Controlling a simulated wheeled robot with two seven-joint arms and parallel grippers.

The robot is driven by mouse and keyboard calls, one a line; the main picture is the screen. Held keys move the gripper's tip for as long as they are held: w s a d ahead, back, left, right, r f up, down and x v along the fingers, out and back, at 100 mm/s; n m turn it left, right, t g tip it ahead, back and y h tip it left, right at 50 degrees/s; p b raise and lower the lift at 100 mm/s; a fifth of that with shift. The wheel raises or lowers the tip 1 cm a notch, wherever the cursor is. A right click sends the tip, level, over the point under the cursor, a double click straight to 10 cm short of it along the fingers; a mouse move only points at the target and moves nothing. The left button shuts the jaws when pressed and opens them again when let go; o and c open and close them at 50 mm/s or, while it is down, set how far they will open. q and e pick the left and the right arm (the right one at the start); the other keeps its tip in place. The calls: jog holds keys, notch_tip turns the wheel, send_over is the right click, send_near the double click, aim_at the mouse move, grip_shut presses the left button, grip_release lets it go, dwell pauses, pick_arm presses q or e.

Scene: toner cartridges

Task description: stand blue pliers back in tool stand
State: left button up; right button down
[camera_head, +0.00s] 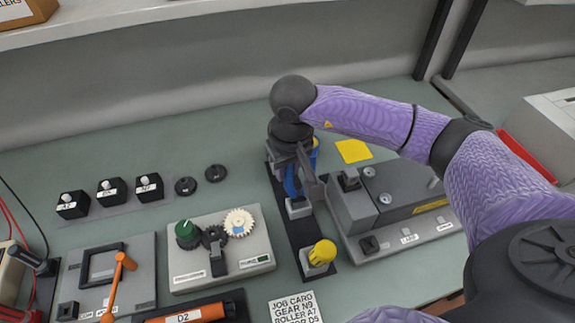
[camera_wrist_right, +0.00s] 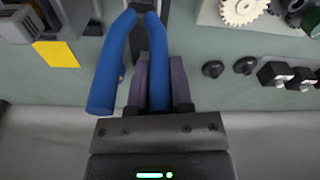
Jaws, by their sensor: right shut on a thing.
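The blue pliers (camera_wrist_right: 110,65) show large in the right wrist view, their two handles spread towards the camera. My right gripper (camera_wrist_right: 150,75) is shut on them, with its fingers at one handle. In the head view the blue pliers (camera_head: 291,183) are partly hidden behind my right gripper (camera_head: 303,172). The tool stand (camera_head: 298,234) is a dark strip with light grey sockets. The pliers are over or in a middle socket (camera_head: 299,208); I cannot tell how deep their jaws sit. My left gripper is out of view.
A yellow-handled tool (camera_head: 320,253) stands at the stand's near end. A grey machine (camera_head: 395,195) is close on the right, a gear panel (camera_head: 220,248) on the left. A yellow pad (camera_head: 353,151) lies behind.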

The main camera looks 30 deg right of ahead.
jog(key=shift+f+b, duration=0.45)
jog(key=shift+f, duration=0.05)
jog(key=shift+c, duration=2.2)
grip_release()
jog(key=r, duration=0.3)
jog(key=r+p, duration=0.1)
jog(key=r, duration=0.2)
jog(key=s+r, duration=0.1)
jog(key=r, duration=0.3)
jog(key=shift+p, duration=0.35)
